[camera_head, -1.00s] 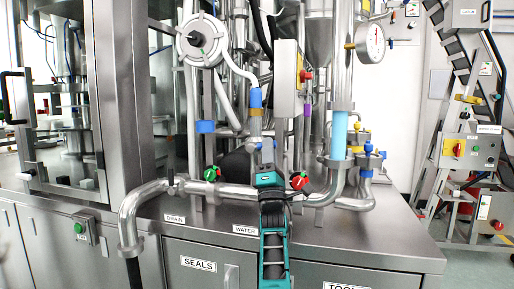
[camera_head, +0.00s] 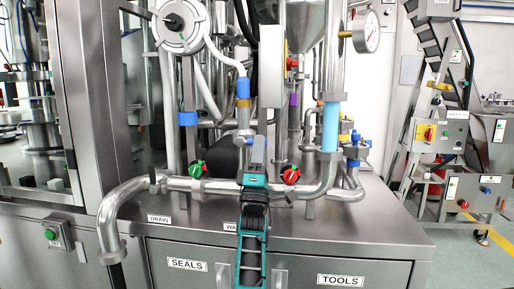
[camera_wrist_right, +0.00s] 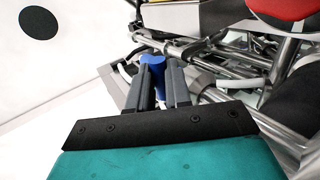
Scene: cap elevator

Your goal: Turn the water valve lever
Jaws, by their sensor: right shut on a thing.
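My right gripper (camera_head: 258,150) reaches up from the bottom middle in the head view, in front of the horizontal steel pipe above the partly covered WATER label (camera_head: 231,227). In the right wrist view, its two grey fingers (camera_wrist_right: 162,82) are closed on a blue piece (camera_wrist_right: 153,60), which I take for the water valve lever. In the head view, the gripper hides most of what it holds, so the lever's angle cannot be told. A green knob (camera_head: 197,169) is left of the gripper and a red knob (camera_head: 290,174) is right of it. My left gripper is not in view.
A steel cabinet (camera_head: 345,238) carries the pipes. A vertical pipe with a blue collar (camera_head: 243,88) rises behind the gripper. A light-blue tube (camera_head: 331,127) and a pressure gauge (camera_head: 366,32) stand to the right.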

